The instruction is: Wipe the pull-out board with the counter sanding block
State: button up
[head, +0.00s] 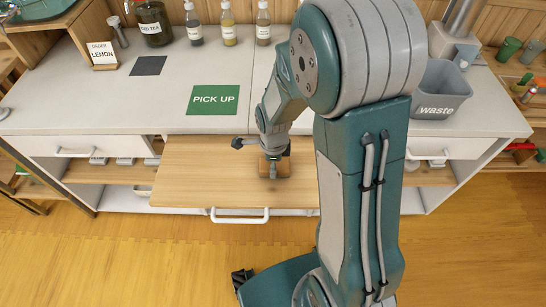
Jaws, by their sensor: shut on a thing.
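The pull-out board (200,180) is a light wooden board extended from under the white counter, with a white handle (240,216) on its front edge. My gripper (272,160) is low over the right part of the board, shut on the counter sanding block (264,167). The block is a small brown piece, partly hidden by the gripper. It appears to rest on the board, though I cannot tell for sure whether it touches. My arm hides the board's right end.
On the counter (100,95) are a green PICK UP mat (213,99), a dark square (149,65), a LEMON order card (103,54), a tea jar (154,22) and several small bottles. A grey waste bin (440,88) stands at right. The board's left part is clear.

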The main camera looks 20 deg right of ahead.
aim_at(273, 187)
jog(key=shift+s, duration=0.25)
jog(key=shift+a, duration=0.1)
jog(key=shift+s+a, duration=0.25)
jog(key=shift+s, duration=0.5)
jog(key=shift+s+a, duration=0.2)
jog(key=shift+s, duration=0.55)
jog(key=shift+s+a, duration=0.25)
jog(key=shift+s, duration=0.5)
notch_tip(273, 187, up, 7)
